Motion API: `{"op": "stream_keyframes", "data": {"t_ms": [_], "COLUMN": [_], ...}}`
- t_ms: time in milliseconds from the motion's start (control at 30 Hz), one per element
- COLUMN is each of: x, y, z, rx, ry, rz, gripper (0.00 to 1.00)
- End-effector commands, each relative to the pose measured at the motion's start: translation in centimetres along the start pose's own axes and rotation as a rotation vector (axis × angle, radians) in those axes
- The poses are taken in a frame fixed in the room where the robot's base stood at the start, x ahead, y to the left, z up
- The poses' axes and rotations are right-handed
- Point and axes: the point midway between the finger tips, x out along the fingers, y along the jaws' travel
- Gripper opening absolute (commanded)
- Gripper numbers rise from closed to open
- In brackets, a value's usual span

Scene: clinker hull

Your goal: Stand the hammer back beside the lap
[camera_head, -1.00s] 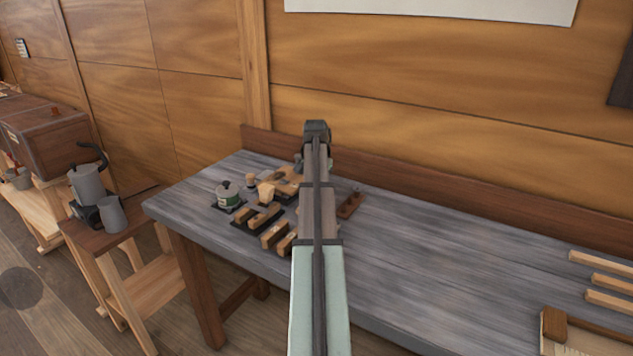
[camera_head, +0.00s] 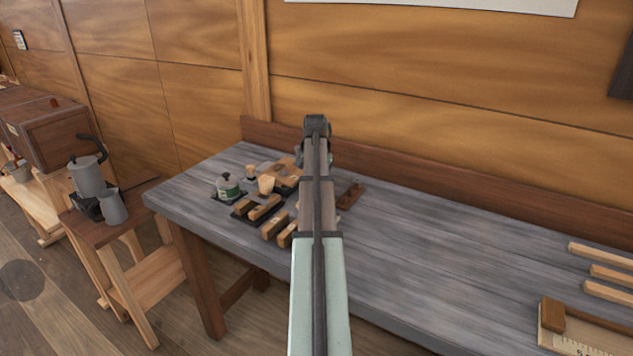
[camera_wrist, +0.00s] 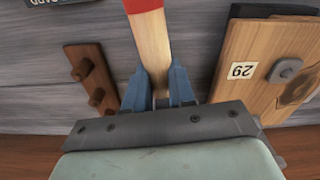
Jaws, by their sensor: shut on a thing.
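In the wrist view my gripper (camera_wrist: 158,88) has its blue fingers shut on the pale wooden handle of the hammer (camera_wrist: 152,45). A red band crosses the handle at the top edge of the picture; the hammer's head is out of view. To the right lies a wooden board (camera_wrist: 240,45) with a tag reading 29 and a grey metal fitting; it may be the lap, and the handle is apart from it. In the head view the board (camera_head: 285,170) shows partly behind my arm, which hides my gripper and the hammer.
A dark peg rack (camera_wrist: 92,82) is left of the handle in the wrist view and right of my arm in the head view (camera_head: 350,196).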

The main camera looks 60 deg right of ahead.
Motion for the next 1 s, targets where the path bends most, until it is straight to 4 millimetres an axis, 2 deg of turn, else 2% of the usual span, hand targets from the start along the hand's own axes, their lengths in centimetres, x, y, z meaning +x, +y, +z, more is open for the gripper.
{"op": "stream_keyframes", "data": {"t_ms": [200,233,500,800,1000], "x": [0.3,0.3,0.3,0.2,-1.0], "y": [0.0,0.0,0.0,0.0,0.0], "z": [0.0,0.0,0.0,0.0,-0.1], "rx": [0.0,0.0,0.0,0.0,0.0], "ry": [0.001,0.001,0.001,0.0,0.002], "rz": [0.0,0.0,0.0,0.0,-0.001], "gripper": [0.0,0.27,0.53,0.54,0.54]}}
